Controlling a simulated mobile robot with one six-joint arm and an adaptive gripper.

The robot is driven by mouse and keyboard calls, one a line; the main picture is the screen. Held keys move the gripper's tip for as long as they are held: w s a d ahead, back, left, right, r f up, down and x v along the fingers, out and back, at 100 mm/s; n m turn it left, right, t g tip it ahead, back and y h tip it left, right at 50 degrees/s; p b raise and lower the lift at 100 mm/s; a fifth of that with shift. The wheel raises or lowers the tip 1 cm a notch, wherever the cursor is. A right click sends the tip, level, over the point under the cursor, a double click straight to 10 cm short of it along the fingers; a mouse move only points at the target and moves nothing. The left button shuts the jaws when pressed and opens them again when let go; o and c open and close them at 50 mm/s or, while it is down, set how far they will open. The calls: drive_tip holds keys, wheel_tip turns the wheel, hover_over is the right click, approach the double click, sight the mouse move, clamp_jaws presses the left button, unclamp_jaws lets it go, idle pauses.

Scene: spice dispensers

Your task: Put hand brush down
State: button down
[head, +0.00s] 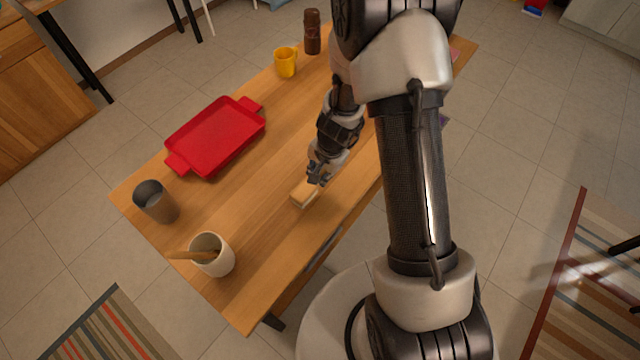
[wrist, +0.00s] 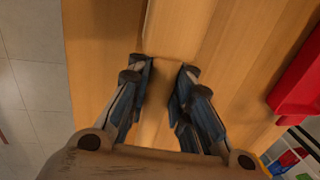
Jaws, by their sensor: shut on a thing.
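The hand brush (head: 303,195) is a pale wooden piece low over the near part of the wooden table. My gripper (head: 318,176) is at its far end, pointing down, with its fingers shut on it. In the wrist view the dark fingers of my gripper (wrist: 164,70) stand on both sides of the wooden brush (wrist: 177,35), which extends upward past the fingertips. The brush's wood is close in colour to the table. I cannot tell whether its underside touches the tabletop.
The table (head: 265,245) also holds a red tray (head: 215,137), a grey metal cup (head: 156,202), a white cup (head: 213,256) with a wooden utensil, a yellow mug (head: 286,62) and a brown bottle (head: 312,32). Bare tabletop lies between the tray and the brush.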

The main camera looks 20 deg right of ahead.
drive_tip(key=shift+f+b, duration=1.3)
drive_tip(key=shift+f, duration=0.5)
drive_tip(key=shift+f+b, duration=0.55)
drive_tip(key=shift+b, duration=0.05)
drive_tip(key=c, duration=1.4)
unclamp_jaws()
drive_tip(key=shift+c, duration=0.2)
